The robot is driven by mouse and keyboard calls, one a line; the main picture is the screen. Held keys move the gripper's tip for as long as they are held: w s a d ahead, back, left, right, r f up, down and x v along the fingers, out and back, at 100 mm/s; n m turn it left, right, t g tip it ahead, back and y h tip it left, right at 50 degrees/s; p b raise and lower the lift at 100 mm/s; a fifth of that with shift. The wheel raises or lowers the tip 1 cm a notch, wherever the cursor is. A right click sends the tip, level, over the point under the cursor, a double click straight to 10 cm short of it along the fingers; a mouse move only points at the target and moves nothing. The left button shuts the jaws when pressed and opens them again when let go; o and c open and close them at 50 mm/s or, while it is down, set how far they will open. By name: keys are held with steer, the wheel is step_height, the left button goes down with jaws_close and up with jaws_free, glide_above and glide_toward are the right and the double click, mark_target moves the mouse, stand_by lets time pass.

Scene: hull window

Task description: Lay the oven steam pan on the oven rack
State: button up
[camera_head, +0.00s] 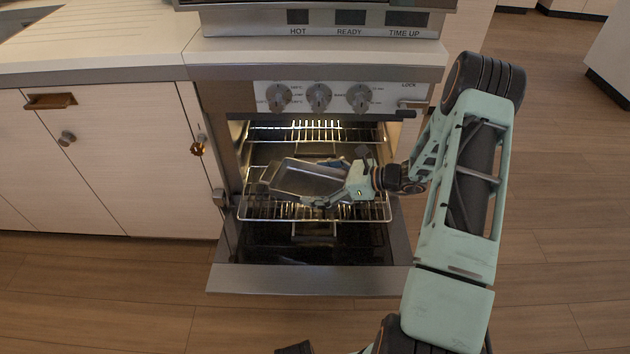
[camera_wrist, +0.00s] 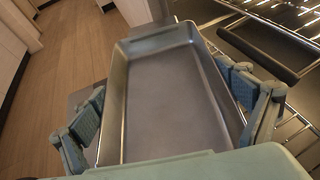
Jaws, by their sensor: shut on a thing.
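The steam pan (camera_head: 308,180) is a shallow grey metal pan, seen at the oven's mouth in the head view. It lies over the pulled-out lower oven rack (camera_head: 258,211), somewhat tilted; I cannot tell whether it touches the wires. My gripper (camera_head: 335,196) reaches in from the right and is shut on the pan's near right end. In the wrist view the pan (camera_wrist: 175,105) fills the middle, with a blue-grey finger on each side of it. Rack wires show at the right of that view.
The oven door (camera_head: 300,279) hangs open below the rack. An upper rack (camera_head: 300,135) sits inside the lit oven. Control knobs (camera_head: 319,96) line the panel above. Cabinets (camera_head: 100,165) stand at the left; the floor at the right is clear.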

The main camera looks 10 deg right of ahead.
mark_target(312, 186)
steer(key=f, duration=0.1)
steer(key=w+f+b, duration=0.1)
steer(key=f+b, duration=0.1)
steer(key=shift+w+a+f, duration=0.2)
steer(key=shift+w+a, duration=0.05)
steer(key=shift+m+t, duration=0.3)
steer(key=w+d, duration=0.3)
steer(key=shift+r+b, duration=0.3)
steer(key=shift+r, duration=0.1)
steer(key=shift+f+b, duration=0.9)
steer(key=shift+f, duration=0.35)
steer(key=shift+s+f, duration=0.1)
steer(key=shift+f, duration=0.05)
steer(key=shift+f, duration=0.95)
steer(key=o, duration=1.3)
steer(key=shift+s, duration=0.1)
steer(key=shift+f, duration=0.15)
